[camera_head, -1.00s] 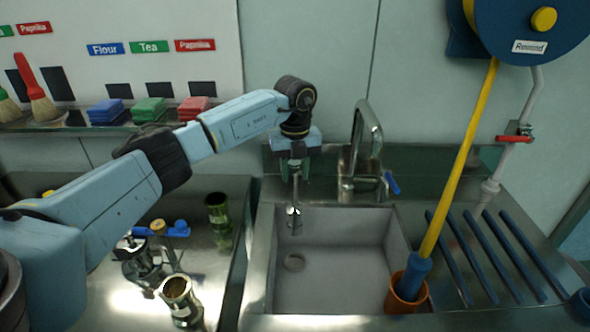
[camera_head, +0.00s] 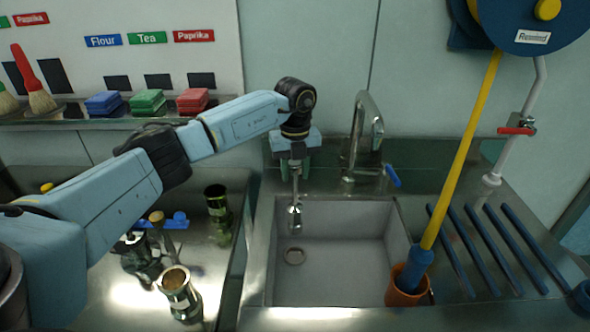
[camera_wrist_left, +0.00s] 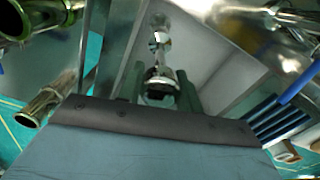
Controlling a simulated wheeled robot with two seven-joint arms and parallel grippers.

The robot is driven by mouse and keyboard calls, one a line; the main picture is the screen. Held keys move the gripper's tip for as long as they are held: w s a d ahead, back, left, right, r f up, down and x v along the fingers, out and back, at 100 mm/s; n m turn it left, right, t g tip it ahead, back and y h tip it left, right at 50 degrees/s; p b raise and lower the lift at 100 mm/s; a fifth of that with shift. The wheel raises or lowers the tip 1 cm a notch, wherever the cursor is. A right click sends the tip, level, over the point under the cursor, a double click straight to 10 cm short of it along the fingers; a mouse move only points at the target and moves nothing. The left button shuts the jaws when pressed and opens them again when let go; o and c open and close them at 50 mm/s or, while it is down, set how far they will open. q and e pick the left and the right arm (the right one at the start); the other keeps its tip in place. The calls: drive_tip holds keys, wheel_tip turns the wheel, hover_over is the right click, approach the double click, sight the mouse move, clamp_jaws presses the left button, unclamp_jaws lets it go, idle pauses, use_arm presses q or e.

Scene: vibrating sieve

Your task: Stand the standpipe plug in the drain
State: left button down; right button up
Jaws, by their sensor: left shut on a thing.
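My left gripper (camera_head: 295,170) is shut on the standpipe plug (camera_head: 294,210), a slim metal tube with a wider lower end. The plug hangs nearly upright over the left back part of the sink basin (camera_head: 345,275). In the left wrist view the plug (camera_wrist_left: 160,50) points away from between the green fingers (camera_wrist_left: 160,95). My right gripper is in neither view.
A chrome tap (camera_head: 362,140) with a blue lever stands behind the basin. A yellow hose with a blue end sits in an orange cup (camera_head: 407,290) at the basin's front right. Metal cups (camera_head: 180,292) stand on the left counter. Blue bars (camera_head: 490,250) lie on the right.

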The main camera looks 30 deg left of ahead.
sight(295, 208)
use_arm(q)
drive_tip(key=shift+f+b, duration=0.85)
drive_tip(key=shift+f, duration=1.2)
drive_tip(key=shift+f+b, duration=1.15)
drive_tip(key=shift+f, duration=1)
drive_tip(key=shift+f+b, duration=0.6)
drive_tip(key=shift+f, duration=1.55)
idle(0.5)
drive_tip(key=c, duration=0.9)
unclamp_jaws()
drive_tip(key=shift+f, duration=0.1)
